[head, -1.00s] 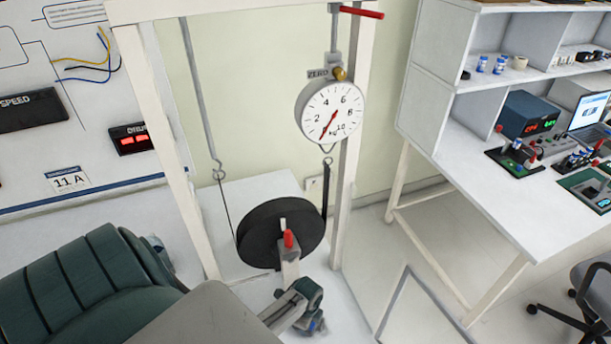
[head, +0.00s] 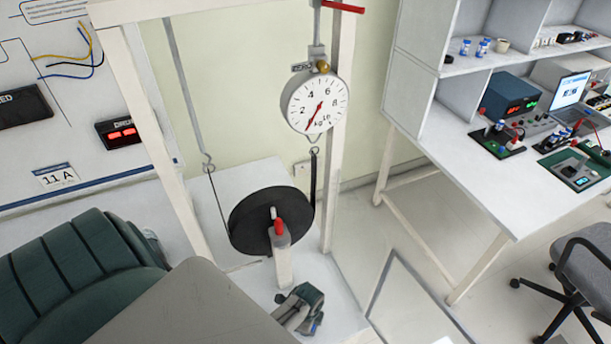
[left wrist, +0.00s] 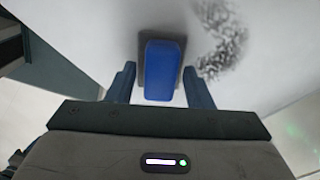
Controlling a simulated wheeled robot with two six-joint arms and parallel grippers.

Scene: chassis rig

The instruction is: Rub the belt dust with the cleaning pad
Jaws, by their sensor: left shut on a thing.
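The cleaning pad, a blue block on a grey base (left wrist: 165,70), sits between the fingers of my left gripper (left wrist: 159,70), which is shut on it. The belt dust, a dark speckled patch (left wrist: 224,48), lies on the pale surface just right of the pad in the left wrist view. The pad's side appears near the patch but not over it. In the head view my left gripper (head: 305,310) is low, below the black drum (head: 262,225), with a bit of blue at its tip. The dust is not visible there. My right gripper is not in view.
A white frame (head: 338,190) stands around the drum, with a dial gauge (head: 315,103) hung above. A red-tipped post (head: 281,255) rises just above my gripper in the picture. A green ribbed motor (head: 75,265) is at left. A bench (head: 470,170) is at right.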

